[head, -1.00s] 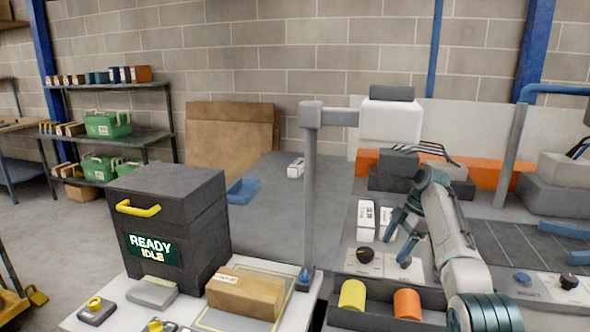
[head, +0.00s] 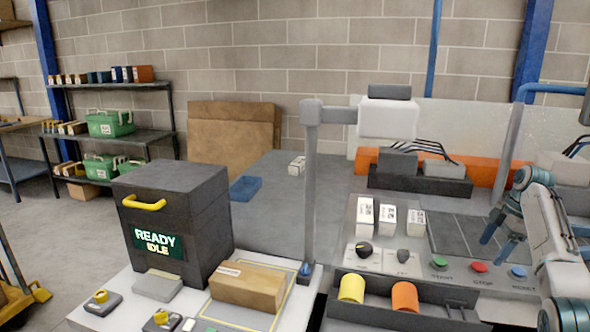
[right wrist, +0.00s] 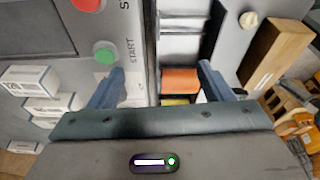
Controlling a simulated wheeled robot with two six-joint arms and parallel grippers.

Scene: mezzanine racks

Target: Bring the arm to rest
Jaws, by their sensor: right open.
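My right gripper (head: 500,238) is at the right of the head view, above the right part of the grey control panel (head: 352,215). Its two fingers are apart with nothing between them. In the right wrist view the open fingers (right wrist: 160,85) show above the panel edge and the tray. The right arm comes in from the lower right corner of the head view. My left gripper does not show in either view.
The panel holds black knobs (head: 363,250), a green button (head: 440,263), a red button (head: 479,267) and several small white boxes (head: 388,217). A tray in front holds a yellow cylinder (head: 352,288) and an orange cylinder (head: 405,297). A grey post (head: 310,190) stands left of the panel.

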